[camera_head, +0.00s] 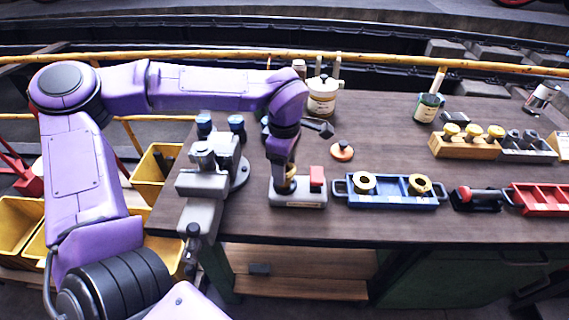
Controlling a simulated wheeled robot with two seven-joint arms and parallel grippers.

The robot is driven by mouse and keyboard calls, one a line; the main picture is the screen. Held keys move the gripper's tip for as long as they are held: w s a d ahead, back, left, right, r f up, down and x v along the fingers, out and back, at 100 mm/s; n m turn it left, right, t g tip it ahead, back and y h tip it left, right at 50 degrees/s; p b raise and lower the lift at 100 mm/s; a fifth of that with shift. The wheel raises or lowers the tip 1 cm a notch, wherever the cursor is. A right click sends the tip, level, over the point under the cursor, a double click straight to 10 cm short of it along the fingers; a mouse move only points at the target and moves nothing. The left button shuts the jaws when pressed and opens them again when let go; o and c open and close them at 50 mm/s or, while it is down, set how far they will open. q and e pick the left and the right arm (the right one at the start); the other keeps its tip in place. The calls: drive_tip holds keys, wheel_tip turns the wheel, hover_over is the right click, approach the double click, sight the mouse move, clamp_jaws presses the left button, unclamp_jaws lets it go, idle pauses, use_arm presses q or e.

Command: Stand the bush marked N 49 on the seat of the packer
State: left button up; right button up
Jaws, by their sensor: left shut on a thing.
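My left gripper (288,178) points down over a low grey device with a red block (312,195), which looks like the packer. The gripper is shut on a small brass bush (291,170), mostly hidden by the fingers. The bush is at the left part of the device, beside the red block. I cannot tell whether it touches the seat, and its marking cannot be read. Two more brass bushes, one on the left (364,183) and one on the right (420,184), sit in a blue tray (391,206). My right gripper is out of view.
A grey vice (206,180) stands left of the device. Behind are an orange-red disc (342,151), a white pot (322,96) and a green bottle (428,108). A wooden block with brass pieces (464,149) and a red tray (540,198) are at right. Bare tabletop lies behind the blue tray.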

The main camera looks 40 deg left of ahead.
use_arm(q)
drive_tip(key=shift+r, duration=0.1)
drive_tip(key=shift+d+p, duration=0.15)
drive_tip(key=shift+p, duration=0.25)
idle(0.6)
drive_tip(key=shift+p, duration=0.45)
drive_tip(key=shift+f+b, duration=0.4)
drive_tip(key=shift+f, duration=0.7)
idle(0.3)
drive_tip(key=o, duration=1.3)
drive_tip(key=shift+o, duration=0.2)
